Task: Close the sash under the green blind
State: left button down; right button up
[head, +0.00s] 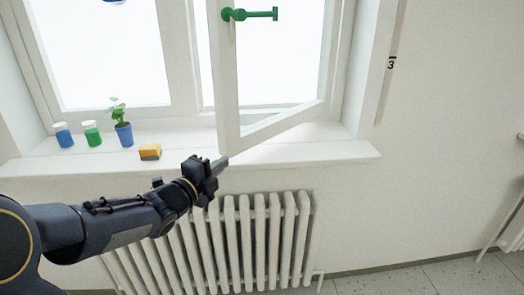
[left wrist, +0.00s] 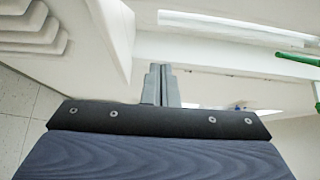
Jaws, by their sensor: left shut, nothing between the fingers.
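A white window sash (head: 229,80) stands swung open into the room, its free edge toward me. A green handle (head: 250,14) sits on that edge at the top of the head view; a green bar also shows at the right of the left wrist view (left wrist: 298,58). No blind is in view. My left gripper (head: 222,162) is shut and empty, close to the sash's lower free corner, at the sill's front edge. Its closed fingers show in the left wrist view (left wrist: 161,86). I cannot tell whether they touch the sash. My right gripper is not in view.
On the sill (head: 330,152) stand a blue jar (head: 63,135), a green jar (head: 92,134), a potted plant (head: 124,133) and an orange-and-black block (head: 150,152). A radiator (head: 245,240) is below. The wall right of the window is mostly bare.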

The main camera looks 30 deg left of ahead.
aim_at(234, 142)
pick_arm(q)
jog(key=w+p, duration=0.1)
jog(key=w, duration=0.2)
jog(key=w+a+p, duration=0.1)
jog(key=w, duration=0.3)
jog(key=w+p, duration=0.1)
jog(key=w, duration=0.3)
jog(key=shift+a+r, duration=0.15)
jog(key=shift+a, duration=0.05)
jog(key=shift+w+a+p, duration=0.15)
jog(key=shift+a+p, duration=0.15)
jog(key=shift+a, duration=0.4)
